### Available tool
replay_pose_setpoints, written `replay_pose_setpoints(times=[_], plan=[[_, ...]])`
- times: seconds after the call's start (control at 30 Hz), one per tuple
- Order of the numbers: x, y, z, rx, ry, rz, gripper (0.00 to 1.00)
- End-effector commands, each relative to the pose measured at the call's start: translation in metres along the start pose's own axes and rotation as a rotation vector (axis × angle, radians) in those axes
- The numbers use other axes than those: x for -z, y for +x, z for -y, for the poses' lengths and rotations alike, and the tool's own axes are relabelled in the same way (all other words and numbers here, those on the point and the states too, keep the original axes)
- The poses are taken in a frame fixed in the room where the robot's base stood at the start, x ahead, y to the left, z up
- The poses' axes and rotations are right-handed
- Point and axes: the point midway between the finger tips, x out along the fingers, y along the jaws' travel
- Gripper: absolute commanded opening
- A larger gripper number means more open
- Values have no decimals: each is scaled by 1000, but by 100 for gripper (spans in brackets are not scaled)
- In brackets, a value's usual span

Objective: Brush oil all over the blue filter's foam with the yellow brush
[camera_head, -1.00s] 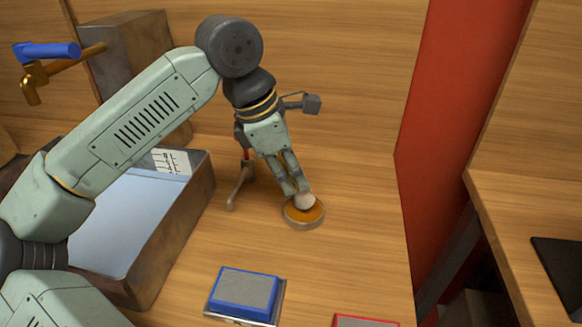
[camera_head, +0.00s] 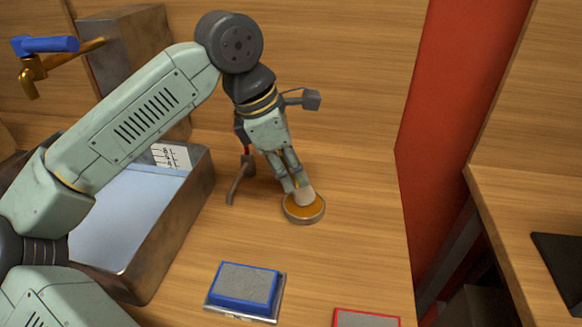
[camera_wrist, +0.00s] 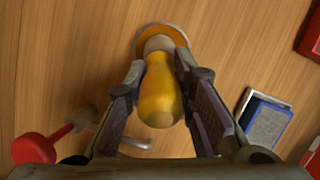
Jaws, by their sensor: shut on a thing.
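My gripper (camera_head: 293,184) is shut on the yellow brush (camera_wrist: 158,95), which also shows between the fingers in the wrist view. The brush's pale head (camera_head: 304,196) points down at a round dish of orange oil (camera_head: 303,212). The head is at or just above the oil; I cannot tell whether it dips in. The blue filter (camera_head: 245,287), a blue frame with grey foam, lies on a metal tray at the front. It also shows at the right of the wrist view (camera_wrist: 268,124). The foam looks evenly grey.
A red-framed filter (camera_head: 366,319) lies at the front right, cut by the picture's edge. A metal basin (camera_head: 190,215) stands at the left, below a blue-handled tap (camera_head: 45,45). Bare wood lies between dish and blue filter.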

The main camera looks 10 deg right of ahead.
Motion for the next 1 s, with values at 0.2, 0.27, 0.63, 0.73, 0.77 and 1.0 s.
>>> replay_pose_setpoints(times=[0.2,0.27,0.63,0.73,0.77,1.0], plan=[[1,3,0,0,0,0,0],[1,4,0,0,0,0,0],[3,8,1,0,0,0,0],[3,9,1,0,0,0,0],[3,10,1,0,0,0,0],[3,9,1,0,0,0,0]])
